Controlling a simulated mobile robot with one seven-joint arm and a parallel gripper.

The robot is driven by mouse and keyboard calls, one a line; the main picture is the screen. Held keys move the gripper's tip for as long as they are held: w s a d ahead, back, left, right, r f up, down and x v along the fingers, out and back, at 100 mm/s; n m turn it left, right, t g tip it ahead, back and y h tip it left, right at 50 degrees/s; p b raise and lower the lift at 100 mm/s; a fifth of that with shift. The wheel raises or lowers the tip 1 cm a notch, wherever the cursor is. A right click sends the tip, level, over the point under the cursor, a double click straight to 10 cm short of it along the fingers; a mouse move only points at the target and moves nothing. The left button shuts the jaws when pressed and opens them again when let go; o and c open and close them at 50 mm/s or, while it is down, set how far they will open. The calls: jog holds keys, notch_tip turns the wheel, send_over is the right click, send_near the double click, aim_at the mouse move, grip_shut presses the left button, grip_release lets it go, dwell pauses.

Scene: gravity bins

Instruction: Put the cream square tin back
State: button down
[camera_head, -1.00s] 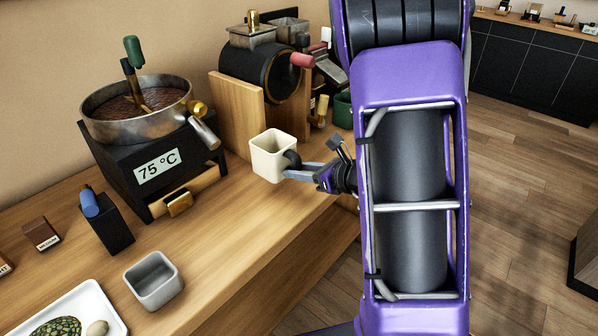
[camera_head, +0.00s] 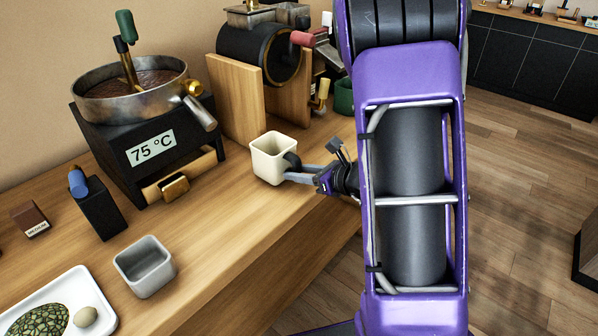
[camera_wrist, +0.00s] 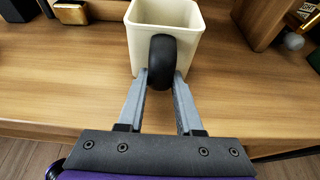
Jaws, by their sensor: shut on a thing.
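The cream square tin (camera_head: 270,164) is open at the top and looks empty, with a dark rounded handle on its right side. My gripper (camera_head: 289,168) is shut on that handle, at the tin's right. In the wrist view the tin (camera_wrist: 150,40) stands upright ahead of my gripper (camera_wrist: 162,72), whose two fingers pinch the dark handle. I cannot tell whether the tin's base touches the wooden counter (camera_head: 225,222) or is slightly above it.
A grey square tin (camera_head: 145,280) and a white tray (camera_head: 30,325) stand front left. A round pan machine marked 75 °C (camera_head: 150,150) stands behind left. A drum roaster on wooden supports (camera_head: 235,95) stands behind the cream tin. Bare counter lies between both tins.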

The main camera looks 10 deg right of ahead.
jog(key=shift+f, duration=0.5)
jog(key=c, duration=0.5)
grip_release()
jog(key=p+v, duration=0.2)
jog(key=v, duration=1.5)
jog(key=shift+s+d, duration=0.1)
jog(key=shift+s, duration=0.05)
